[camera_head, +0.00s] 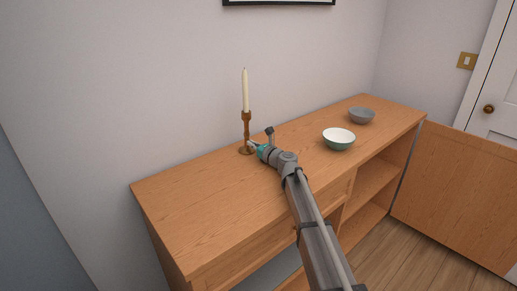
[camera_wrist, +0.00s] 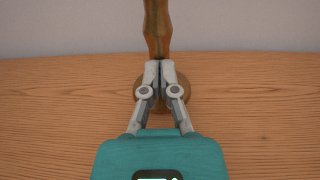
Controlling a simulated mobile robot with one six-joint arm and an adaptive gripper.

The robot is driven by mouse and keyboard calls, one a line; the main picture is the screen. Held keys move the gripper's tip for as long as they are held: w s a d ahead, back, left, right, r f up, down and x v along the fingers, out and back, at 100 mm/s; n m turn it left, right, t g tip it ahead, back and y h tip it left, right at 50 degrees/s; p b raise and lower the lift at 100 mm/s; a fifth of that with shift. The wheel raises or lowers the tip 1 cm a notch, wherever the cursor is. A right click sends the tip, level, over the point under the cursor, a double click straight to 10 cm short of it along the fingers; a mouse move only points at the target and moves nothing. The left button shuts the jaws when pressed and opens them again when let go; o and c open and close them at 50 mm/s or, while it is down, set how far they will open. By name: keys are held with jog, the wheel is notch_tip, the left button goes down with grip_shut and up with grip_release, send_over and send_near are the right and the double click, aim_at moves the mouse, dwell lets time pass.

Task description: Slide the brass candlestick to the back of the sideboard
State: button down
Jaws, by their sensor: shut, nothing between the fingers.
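The brass candlestick (camera_head: 246,130) stands upright near the back edge of the wooden sideboard (camera_head: 185,205), with a pale candle (camera_head: 245,90) in it. Its stem (camera_wrist: 157,28) and round base (camera_wrist: 192,88) show in the wrist view, close to the wall. My gripper (camera_head: 251,143) reaches over the sideboard to the candlestick's near side, low by the base. In the wrist view its two fingertips (camera_wrist: 160,64) are together in front of the stem, with nothing between them. They hide part of the base, and I cannot tell whether they touch the candlestick.
A green and white bowl (camera_head: 339,139) and a grey bowl (camera_head: 361,116) stand on the sideboard to the right. The sideboard's left part is clear. The wall (camera_head: 150,90) rises behind. A wooden door panel (camera_head: 455,185) stands out at the right.

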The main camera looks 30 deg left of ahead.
jog(key=shift+s+d, duration=0.1)
jog(key=shift+d, duration=0.05)
jog(key=v, duration=1.3)
jog(key=shift+s+d, duration=0.1)
jog(key=shift+d, duration=0.3)
jog(key=shift+r, duration=0.1)
